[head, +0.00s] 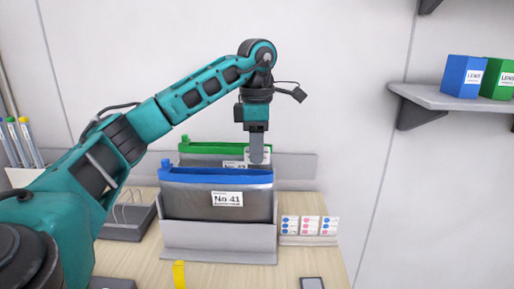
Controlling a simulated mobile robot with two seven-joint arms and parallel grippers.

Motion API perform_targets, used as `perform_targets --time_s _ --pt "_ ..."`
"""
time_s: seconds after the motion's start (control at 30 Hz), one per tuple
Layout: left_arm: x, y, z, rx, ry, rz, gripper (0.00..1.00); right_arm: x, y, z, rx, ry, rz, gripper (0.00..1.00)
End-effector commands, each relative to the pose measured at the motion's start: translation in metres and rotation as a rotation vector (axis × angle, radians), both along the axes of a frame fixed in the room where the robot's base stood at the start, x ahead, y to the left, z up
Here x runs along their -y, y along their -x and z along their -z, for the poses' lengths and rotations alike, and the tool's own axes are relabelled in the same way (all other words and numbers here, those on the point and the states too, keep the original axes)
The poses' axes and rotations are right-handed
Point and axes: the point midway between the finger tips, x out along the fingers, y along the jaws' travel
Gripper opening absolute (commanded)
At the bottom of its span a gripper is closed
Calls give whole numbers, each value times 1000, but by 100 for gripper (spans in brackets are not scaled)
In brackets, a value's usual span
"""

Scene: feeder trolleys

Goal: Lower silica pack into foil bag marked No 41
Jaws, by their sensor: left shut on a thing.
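The foil bag marked No 41 (190,203) is dark grey with a blue top edge and a white label. It stands upright in a grey holder (218,240) on the table. My left gripper (257,158) points straight down above the right part of the blue edge, in front of or over the bag behind. It is shut on a small pale thing at its fingertips, seemingly the silica pack (247,155), mostly hidden by the fingers and hard to make out. Whether its lower end is inside a bag cannot be told. My right gripper is not in view.
A second bag with a green top (210,148) stands behind, its label partly hidden. A card with coloured dots (309,226) is right of the holder. A yellow thing (179,274) lies in front. Blue (462,76) and green (497,79) boxes stand on a shelf.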

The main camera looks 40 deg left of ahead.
Motion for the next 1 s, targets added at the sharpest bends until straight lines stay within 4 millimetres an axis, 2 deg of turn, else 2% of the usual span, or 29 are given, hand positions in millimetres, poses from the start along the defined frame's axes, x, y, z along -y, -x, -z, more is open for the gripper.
perform_targets --time_s 0.17,1.0 --pt "0 0 3 -1 1 0 0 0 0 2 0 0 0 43" --pt "1 1 46 -10 -2 2 0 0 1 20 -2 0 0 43"
